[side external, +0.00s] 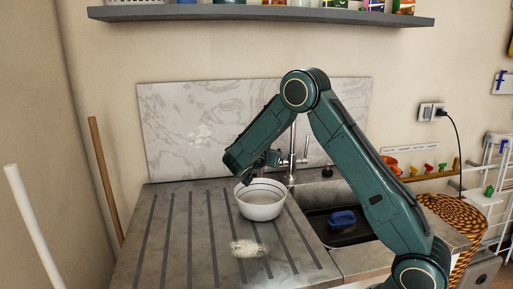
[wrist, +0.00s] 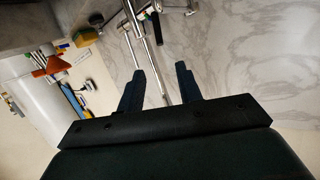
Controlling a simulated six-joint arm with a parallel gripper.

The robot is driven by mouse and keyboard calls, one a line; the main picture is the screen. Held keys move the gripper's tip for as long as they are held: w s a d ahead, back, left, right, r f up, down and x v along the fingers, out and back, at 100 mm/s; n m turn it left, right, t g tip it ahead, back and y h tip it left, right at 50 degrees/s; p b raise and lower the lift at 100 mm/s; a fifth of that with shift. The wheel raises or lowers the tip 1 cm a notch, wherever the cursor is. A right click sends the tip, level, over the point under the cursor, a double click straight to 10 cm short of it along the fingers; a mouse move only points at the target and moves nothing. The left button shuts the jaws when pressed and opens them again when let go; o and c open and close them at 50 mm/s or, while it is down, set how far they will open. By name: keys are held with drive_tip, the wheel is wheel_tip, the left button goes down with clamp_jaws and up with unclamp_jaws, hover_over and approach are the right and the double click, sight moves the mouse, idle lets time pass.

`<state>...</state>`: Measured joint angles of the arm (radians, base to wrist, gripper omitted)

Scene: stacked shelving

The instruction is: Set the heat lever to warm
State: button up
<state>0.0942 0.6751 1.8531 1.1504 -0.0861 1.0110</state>
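A chrome faucet (side external: 292,165) stands behind the sink; a lever marked for heat cannot be made out on it at this size. The faucet's chrome pipe and fittings (wrist: 142,42) also show in the wrist view, running behind and between my fingers. Whether either finger touches the faucet cannot be told.
A white bowl (side external: 260,207) stands on the grooved drainboard (side external: 165,235), with a pale patch (side external: 248,248) in front. The dark sink (side external: 325,225) holds a blue object (side external: 342,219). A marble backsplash (side external: 190,125) stands behind. Small coloured items (side external: 428,169) and a wicker basket (side external: 452,220) are right.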

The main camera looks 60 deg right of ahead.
drive_tip(key=shift+d, duration=0.15)
drive_tip(key=c, duration=0.7)
drive_tip(key=s+d+y, duration=0.1)
drive_tip(key=s+d+f+n+y, duration=0.1)
drive_tip(key=d, duration=0.1)
drive_tip(key=d+f+y, duration=0.1)
drive_tip(key=shift+s+d+n+y, duration=0.3)
drive_tip(key=shift+s+d+n, duration=0.1)
clamp_jaws()
wheel_tip(320, 180, up, 7)
drive_tip(key=d+n+t+y, duration=0.1)
drive_tip(key=n+t+y, duration=0.1)
drive_tip(key=n+t, duration=0.1)
drive_tip(key=shift+d+n+t+y, duration=0.3)
drive_tip(key=shift+n+y, duration=0.1)
